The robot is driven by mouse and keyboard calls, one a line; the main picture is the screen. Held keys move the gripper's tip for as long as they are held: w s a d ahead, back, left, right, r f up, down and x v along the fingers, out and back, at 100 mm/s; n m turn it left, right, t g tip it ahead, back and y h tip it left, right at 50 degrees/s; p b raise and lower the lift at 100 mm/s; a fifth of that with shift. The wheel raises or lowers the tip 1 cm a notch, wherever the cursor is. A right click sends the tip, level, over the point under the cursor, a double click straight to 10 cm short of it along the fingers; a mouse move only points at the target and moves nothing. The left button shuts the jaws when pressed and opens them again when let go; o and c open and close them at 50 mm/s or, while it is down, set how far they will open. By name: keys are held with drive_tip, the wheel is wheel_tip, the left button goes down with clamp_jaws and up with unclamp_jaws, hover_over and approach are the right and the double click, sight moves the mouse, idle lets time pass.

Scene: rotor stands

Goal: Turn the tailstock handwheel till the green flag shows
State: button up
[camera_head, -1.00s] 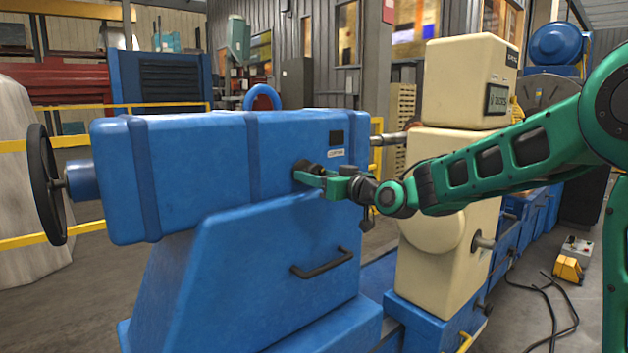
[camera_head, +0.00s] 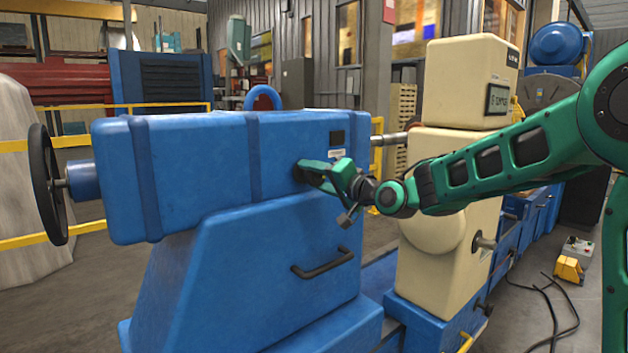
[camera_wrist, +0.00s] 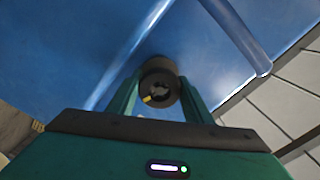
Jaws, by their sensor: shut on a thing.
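The blue tailstock (camera_head: 210,165) fills the left half of the head view. A large black handwheel (camera_head: 40,185) stands on a shaft at its left end, away from my gripper. My gripper (camera_head: 308,172) is at the tailstock's near side, shut on a small dark round knob (camera_wrist: 158,72). In the wrist view the knob sits between my two green fingers and has a yellow mark low on its face. A small dark square window (camera_head: 337,137) is on the tailstock above my gripper. I see no green in it.
A dark bar handle (camera_head: 322,262) sticks out below my gripper. A cream machine block (camera_head: 455,180) stands to the right, close behind my arm. Yellow rails (camera_head: 80,141) run behind, and black cables (camera_head: 550,300) lie on the floor at right.

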drive_tip(key=m, duration=0.7)
drive_tip(key=shift+w+d+f+m, duration=0.1)
drive_tip(key=shift+w+d+m, duration=0.05)
drive_tip(key=shift+d+m, duration=0.2)
drive_tip(key=m, duration=1.1)
drive_tip(key=shift+d+f+m, duration=0.1)
drive_tip(key=shift+f+m, duration=0.1)
drive_tip(key=shift+m, duration=0.15)
drive_tip(key=m, duration=0.5)
drive_tip(key=shift+f+m, duration=0.1)
drive_tip(key=shift+m, duration=0.2)
drive_tip(key=o, duration=1.1)
drive_tip(key=shift+c, duration=0.2)
drive_tip(key=shift+a+r, duration=0.2)
drive_tip(key=shift+r, duration=0.05)
